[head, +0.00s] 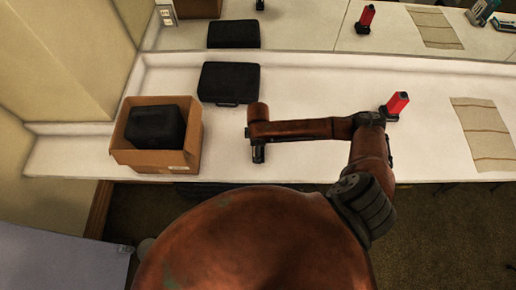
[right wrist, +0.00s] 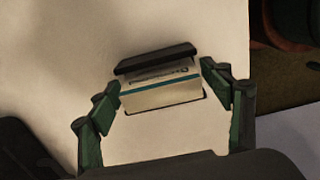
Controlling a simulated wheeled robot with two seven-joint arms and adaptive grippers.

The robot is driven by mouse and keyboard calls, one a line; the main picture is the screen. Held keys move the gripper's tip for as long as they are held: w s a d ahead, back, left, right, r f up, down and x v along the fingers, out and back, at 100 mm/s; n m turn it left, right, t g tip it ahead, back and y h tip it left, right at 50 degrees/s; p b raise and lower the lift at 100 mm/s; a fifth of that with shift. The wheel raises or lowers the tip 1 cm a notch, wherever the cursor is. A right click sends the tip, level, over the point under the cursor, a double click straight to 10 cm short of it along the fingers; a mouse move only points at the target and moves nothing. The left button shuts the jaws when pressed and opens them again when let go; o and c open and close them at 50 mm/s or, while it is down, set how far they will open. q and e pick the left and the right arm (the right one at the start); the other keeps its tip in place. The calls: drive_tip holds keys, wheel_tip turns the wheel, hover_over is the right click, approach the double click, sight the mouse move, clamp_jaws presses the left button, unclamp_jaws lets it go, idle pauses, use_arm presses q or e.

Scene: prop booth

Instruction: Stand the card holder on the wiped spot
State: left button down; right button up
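The card holder (right wrist: 160,82) shows in the right wrist view, with a black back and pale printed cards crossed by a teal stripe. My right gripper (right wrist: 161,76) has one fingertip against each side of it, so it looks shut on the holder, with no clear gap at either tip. In the head view the right gripper (head: 258,155) points down over the white counter, left of the middle. The card holder cannot be made out there. I cannot pick out a wiped spot. My left gripper is not in view.
A cardboard box (head: 155,160) with a black case in it stands at the counter's left. Another black case (head: 229,82) lies behind it. A red bottle (head: 397,104) and a striped cloth (head: 487,135) are at the right. A mirror (head: 300,38) backs the counter (head: 285,90).

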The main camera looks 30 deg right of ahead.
drive_tip(key=shift+o, duration=0.5)
drive_tip(key=shift+r, duration=0.25)
wheel_tip(320, 180, up, 12)
drive_tip(key=p, duration=0.1)
drive_tip(key=shift+f, duration=0.15)
idle(0.3)
